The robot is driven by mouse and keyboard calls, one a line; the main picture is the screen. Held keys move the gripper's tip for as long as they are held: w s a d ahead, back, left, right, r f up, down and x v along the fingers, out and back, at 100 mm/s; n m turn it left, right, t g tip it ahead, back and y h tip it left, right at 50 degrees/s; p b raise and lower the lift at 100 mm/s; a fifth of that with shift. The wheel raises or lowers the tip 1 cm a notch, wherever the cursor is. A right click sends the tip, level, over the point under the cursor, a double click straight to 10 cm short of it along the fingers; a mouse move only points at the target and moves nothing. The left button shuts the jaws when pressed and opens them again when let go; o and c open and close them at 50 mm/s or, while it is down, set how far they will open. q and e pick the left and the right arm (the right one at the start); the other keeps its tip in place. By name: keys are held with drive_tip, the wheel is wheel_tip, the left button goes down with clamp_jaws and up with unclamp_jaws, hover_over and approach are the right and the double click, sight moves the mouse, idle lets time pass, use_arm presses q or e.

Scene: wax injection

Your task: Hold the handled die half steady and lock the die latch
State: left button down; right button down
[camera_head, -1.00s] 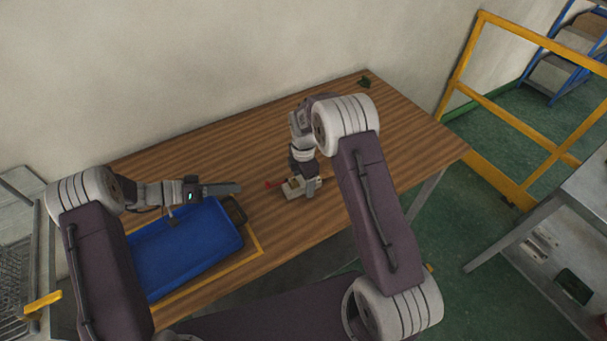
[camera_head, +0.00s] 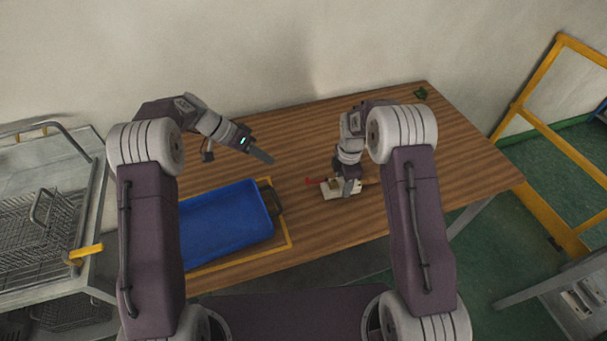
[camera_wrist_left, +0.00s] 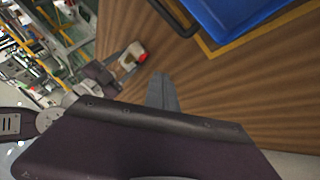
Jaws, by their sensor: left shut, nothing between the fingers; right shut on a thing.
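The latch's exact position is too small to tell.
A blue tray (camera_head: 225,222) stands at the table's front left inside a yellow outline, with a dark handle-like object (camera_head: 270,197) at its right. A small green item (camera_head: 421,93) lies in the far right corner. Wire baskets (camera_head: 40,215) are on a rack at the left. Table between the grippers is clear.

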use_arm(q)
drive_tip(key=shift+w+a+r+y, duration=0.2)
drive_tip(key=shift+w+r+y, duration=0.25)
drive_tip(key=shift+r, duration=0.1)
drive_tip(key=x, duration=0.9)
drive_tip(key=shift+f, duration=0.15)
drive_tip(key=d, duration=0.1)
drive_tip(key=s+d, duration=0.1)
drive_tip(key=d, duration=0.1)
drive_tip(key=shift+s+f, duration=0.25)
drive_tip(key=shift+f, duration=0.05)
drive_tip(key=shift+s+d, duration=0.3)
drive_tip(key=shift+d, duration=0.15)
